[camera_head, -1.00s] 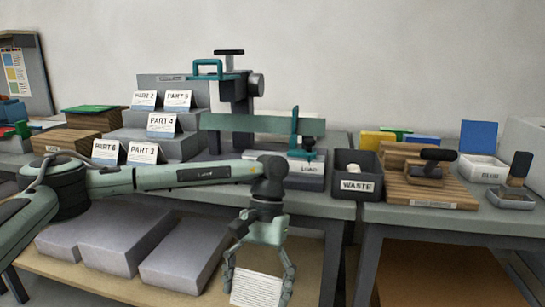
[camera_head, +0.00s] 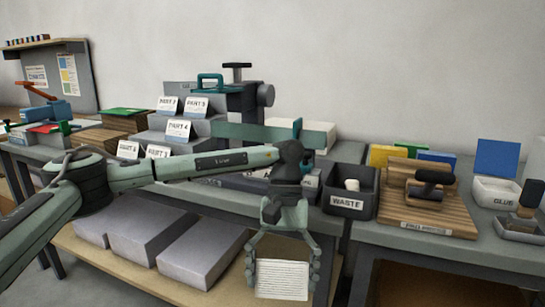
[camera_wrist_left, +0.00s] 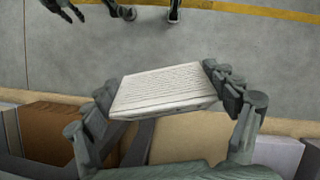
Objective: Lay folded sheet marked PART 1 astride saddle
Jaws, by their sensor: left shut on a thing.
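My left gripper (camera_head: 281,270) is shut on a folded sheet (camera_head: 282,280) with printed lines, held low in front of the bench edge. The sheet (camera_wrist_left: 165,90) also shows between the fingers in the left wrist view; no PART 1 mark is readable on it. The long teal bar (camera_head: 240,131) of the machine on the bench looks like the saddle. It lies behind and above the gripper, partly hidden by my left arm. Dark gripper-like parts (camera_wrist_left: 62,10) show at the top of the left wrist view, cut off; I cannot tell their state.
A stepped stand (camera_head: 160,137) holds several labelled cards, PART 2 to PART 6. A dark WASTE bin (camera_head: 347,203) stands right of the machine. A wooden board (camera_head: 430,215) and a GLUE tub (camera_head: 497,190) are further right. Grey blocks (camera_head: 195,255) lie on the lower shelf.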

